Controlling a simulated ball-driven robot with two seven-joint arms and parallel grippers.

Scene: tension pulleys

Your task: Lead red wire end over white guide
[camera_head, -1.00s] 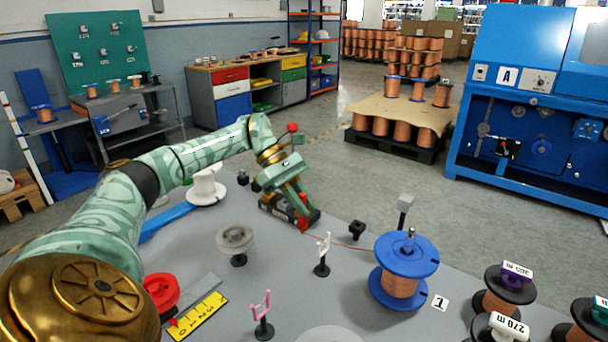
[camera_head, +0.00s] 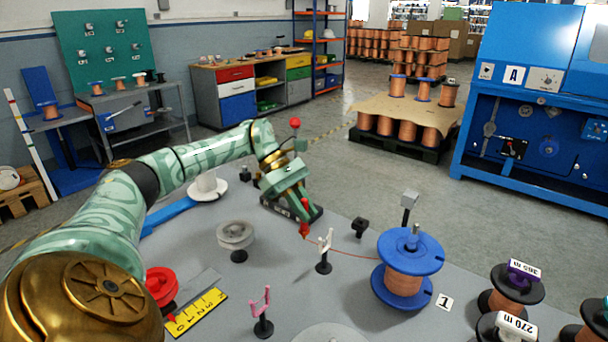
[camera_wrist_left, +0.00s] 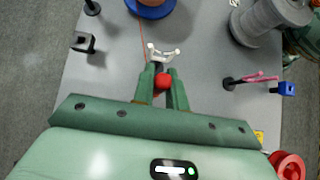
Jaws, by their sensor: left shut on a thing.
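My left gripper (camera_head: 304,208) is shut on the red wire end (camera_head: 304,230), close to the white guide. In the left wrist view the red end (camera_wrist_left: 161,82) sits between the fingers (camera_wrist_left: 163,92). The white guide (camera_head: 324,246) is a two-pronged fork on a dark stand; in the left wrist view (camera_wrist_left: 163,55) it is just beyond the fingertips. The thin red wire (camera_head: 355,255) runs from the blue-flanged copper spool (camera_head: 404,285) to the gripper. In the left wrist view it passes to the left of the fork. My right gripper does not show.
A pink fork guide (camera_head: 262,305), a grey pulley (camera_head: 235,235), a red pulley (camera_head: 161,284) and a yellow ruler (camera_head: 196,314) are on the near part of the grey table.

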